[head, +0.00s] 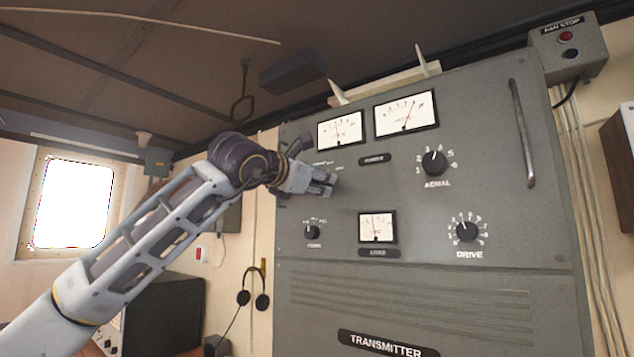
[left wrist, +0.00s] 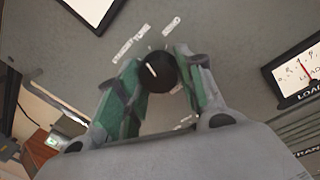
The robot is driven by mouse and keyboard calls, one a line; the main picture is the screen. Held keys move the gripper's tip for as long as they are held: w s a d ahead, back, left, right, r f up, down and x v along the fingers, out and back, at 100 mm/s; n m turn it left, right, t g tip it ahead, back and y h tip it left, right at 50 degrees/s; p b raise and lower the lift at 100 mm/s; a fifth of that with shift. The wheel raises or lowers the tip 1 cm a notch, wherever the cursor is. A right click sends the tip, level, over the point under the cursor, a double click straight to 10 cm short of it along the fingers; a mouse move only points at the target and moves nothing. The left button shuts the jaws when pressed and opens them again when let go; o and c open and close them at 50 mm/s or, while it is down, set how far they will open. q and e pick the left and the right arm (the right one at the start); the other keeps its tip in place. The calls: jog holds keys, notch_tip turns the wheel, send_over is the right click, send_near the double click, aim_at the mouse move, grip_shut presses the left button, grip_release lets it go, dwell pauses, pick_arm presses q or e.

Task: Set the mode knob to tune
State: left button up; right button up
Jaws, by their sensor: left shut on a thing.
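The mode knob (left wrist: 163,74) is a round black knob with a white pointer line, seen in the left wrist view on the grey transmitter panel (head: 420,290). My left gripper (head: 328,184) is at the panel's upper left; in the left wrist view its green-padded fingers (left wrist: 160,70) are shut on the knob from both sides. The pointer line slants toward the upper left of that view. Small white labels (left wrist: 130,42) surround the knob, too small to read surely. In the head view my gripper hides the knob. My right gripper is not in view.
The power knob (head: 312,232) and load meter (head: 377,227) sit below my gripper. Two meters (head: 341,130) are above it. The aerial knob (head: 434,162), drive knob (head: 467,231) and a vertical handle (head: 522,133) are to the right. Headphones (head: 252,290) hang left of the cabinet.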

pick_arm(q)
jog(key=shift+m, duration=0.5)
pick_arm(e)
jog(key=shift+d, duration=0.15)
pick_arm(q)
jog(key=o, duration=0.6)
jog(key=shift+c, duration=0.2)
jog(key=o, duration=0.4)
jog(key=shift+o, duration=0.2)
jog(key=v, duration=1.2)
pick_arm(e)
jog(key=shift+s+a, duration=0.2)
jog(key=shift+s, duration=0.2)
pick_arm(q)
jog(key=shift+f, duration=0.1)
